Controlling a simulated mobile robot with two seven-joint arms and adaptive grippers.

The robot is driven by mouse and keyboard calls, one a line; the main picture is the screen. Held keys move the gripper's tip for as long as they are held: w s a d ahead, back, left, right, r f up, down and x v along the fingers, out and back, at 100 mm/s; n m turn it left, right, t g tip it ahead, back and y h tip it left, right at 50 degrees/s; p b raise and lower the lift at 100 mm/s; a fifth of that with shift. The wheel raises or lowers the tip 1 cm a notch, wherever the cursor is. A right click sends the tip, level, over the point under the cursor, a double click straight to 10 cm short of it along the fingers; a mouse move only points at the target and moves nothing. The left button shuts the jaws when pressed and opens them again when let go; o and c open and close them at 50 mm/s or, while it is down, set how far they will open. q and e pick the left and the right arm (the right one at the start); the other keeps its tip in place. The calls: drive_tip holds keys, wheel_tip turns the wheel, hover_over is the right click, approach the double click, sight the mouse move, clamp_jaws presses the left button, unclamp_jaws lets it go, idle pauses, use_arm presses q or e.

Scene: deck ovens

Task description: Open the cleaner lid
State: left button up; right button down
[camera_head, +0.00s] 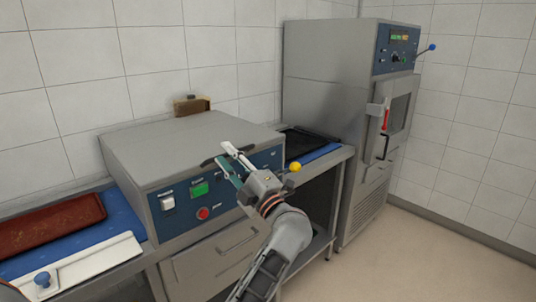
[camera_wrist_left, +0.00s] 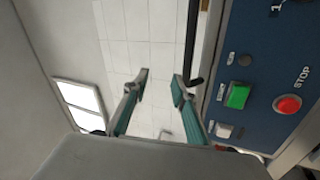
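The cleaner is the grey box-shaped machine with a blue front panel in the middle of the head view. Its lid (camera_head: 180,143) is down, flat on top. A dark handle bar (camera_head: 209,162) runs along the lid's front edge, and part of it is hidden behind my gripper. My left gripper (camera_head: 223,153) is in front of this handle, fingers apart and empty. In the left wrist view, the open gripper (camera_wrist_left: 159,88) has the dark handle bar (camera_wrist_left: 193,42) just right of its right fingertip, not between the fingers. Contact cannot be told. My right gripper is not in view.
The panel holds a green button (camera_head: 200,190) and a red stop button (camera_head: 203,213). A tall oven (camera_head: 330,85) stands to the right, past a dark tray (camera_head: 305,142). A reddish-brown tray (camera_head: 50,224) lies left on a blue surface. Floor at right is clear.

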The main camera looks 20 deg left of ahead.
use_arm(q)
drive_tip(key=w+d+f+n+g+h, duration=0.1)
drive_tip(key=w+d+n+g+h, duration=0.1)
drive_tip(key=w+d+g+h, duration=0.25)
drive_tip(key=shift+n+t+h, duration=0.3)
drive_tip(key=shift+t+h, duration=0.35)
drive_tip(key=shift+t, duration=0.1)
drive_tip(key=x, duration=0.9)
drive_tip(key=shift+w+d+b, duration=0.1)
drive_tip(key=shift+w+b, duration=0.1)
drive_tip(key=shift+b, duration=0.1)
clamp_jaws()
